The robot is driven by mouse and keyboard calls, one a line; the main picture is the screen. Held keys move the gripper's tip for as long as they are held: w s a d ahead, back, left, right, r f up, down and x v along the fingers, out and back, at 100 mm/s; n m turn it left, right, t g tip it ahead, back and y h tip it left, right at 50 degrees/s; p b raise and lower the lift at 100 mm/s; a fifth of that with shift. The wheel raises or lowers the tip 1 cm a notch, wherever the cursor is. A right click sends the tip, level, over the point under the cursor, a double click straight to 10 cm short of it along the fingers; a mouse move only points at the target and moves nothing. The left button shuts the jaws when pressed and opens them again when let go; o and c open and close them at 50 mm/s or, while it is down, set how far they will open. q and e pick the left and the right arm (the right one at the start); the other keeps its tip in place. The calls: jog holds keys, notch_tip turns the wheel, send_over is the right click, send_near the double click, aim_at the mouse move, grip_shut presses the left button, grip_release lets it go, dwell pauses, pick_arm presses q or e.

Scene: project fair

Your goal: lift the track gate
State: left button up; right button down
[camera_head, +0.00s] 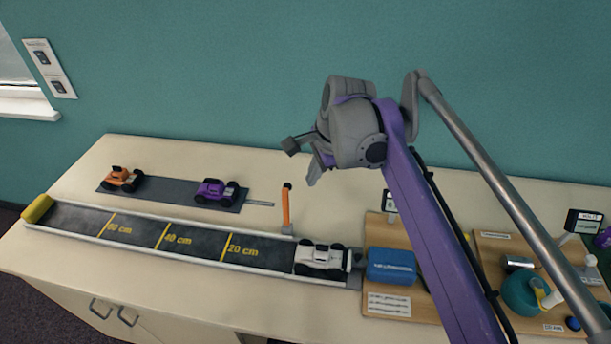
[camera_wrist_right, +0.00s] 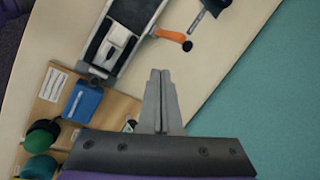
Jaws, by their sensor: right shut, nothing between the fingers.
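The track gate (camera_head: 286,210) shows as an orange lever with a black tip, standing upright at the far edge of the track (camera_head: 128,248), close to the white car. It also shows in the right wrist view (camera_wrist_right: 170,36), top centre. I cannot tell whether any bar crosses the lane. The white car (camera_head: 320,257) sits in the right end of the track. My right gripper (camera_head: 304,163) is above and beyond the lever, apart from it. In the right wrist view its fingers (camera_wrist_right: 160,74) are together and empty. My left gripper is not in view.
A strip with an orange car (camera_head: 121,179) and a purple car (camera_head: 216,191) lies behind the track. A blue box (camera_head: 391,266) stands on a wooden board right of the track. A teal round thing (camera_head: 519,294) is farther right. The table behind the lever is clear.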

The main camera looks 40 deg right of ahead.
jog(key=x, duration=0.8)
send_over(287, 204)
jog(key=d, duration=0.3)
jog(key=shift+s+a+f, duration=0.15)
jog(key=shift+a+f, duration=0.1)
jog(key=shift+f, duration=0.15)
jog(key=shift+w+d+f, duration=0.15)
jog(key=shift+w+d, duration=0.6)
jog(key=shift+w, duration=0.1)
